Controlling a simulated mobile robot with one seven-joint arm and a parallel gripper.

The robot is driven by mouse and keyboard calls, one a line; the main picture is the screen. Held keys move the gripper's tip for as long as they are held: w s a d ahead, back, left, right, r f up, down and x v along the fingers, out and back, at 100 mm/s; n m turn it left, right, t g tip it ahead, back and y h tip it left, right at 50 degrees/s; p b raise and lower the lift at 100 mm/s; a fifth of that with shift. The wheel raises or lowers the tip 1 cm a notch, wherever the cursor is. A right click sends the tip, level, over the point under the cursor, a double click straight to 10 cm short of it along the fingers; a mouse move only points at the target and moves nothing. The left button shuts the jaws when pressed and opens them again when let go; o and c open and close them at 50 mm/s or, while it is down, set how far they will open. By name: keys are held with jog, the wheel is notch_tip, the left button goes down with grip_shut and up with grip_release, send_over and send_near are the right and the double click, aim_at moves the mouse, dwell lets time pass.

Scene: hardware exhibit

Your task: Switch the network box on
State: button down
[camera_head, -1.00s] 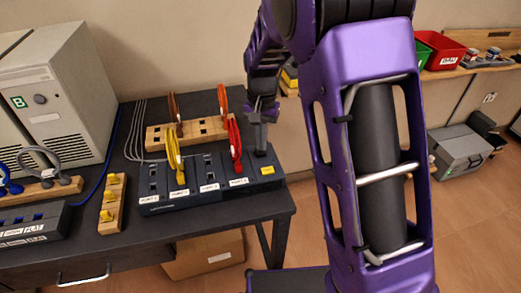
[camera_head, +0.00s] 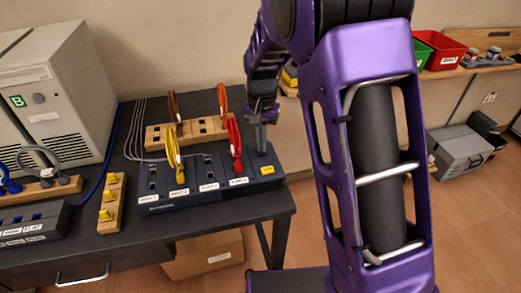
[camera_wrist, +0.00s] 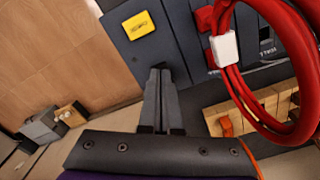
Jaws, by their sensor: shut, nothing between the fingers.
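The network box (camera_head: 210,190) is a long dark unit with labelled ports at the front of the black table. A yellow cable (camera_head: 178,160) and a red cable (camera_head: 236,150) are plugged into it. My gripper (camera_head: 262,150) is shut and empty, pointing down at the box's right end, behind the label. In the wrist view its fingertips (camera_wrist: 160,70) are at the dark top panel, beside the red cable (camera_wrist: 285,60). Contact is unclear.
A wooden rack (camera_head: 190,134) with brown and orange cables stands behind the box. A wooden block with yellow plugs (camera_head: 110,205) and a second dark unit (camera_head: 30,225) lie to the left. A beige computer case (camera_head: 60,90) stands back left.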

jog(key=shift+f+b, duration=0.35)
jog(key=shift+f, duration=0.25)
jog(key=shift+r, duration=0.1)
jog(key=shift+r+p, duration=2.9)
jog(key=shift+r, duration=0.55)
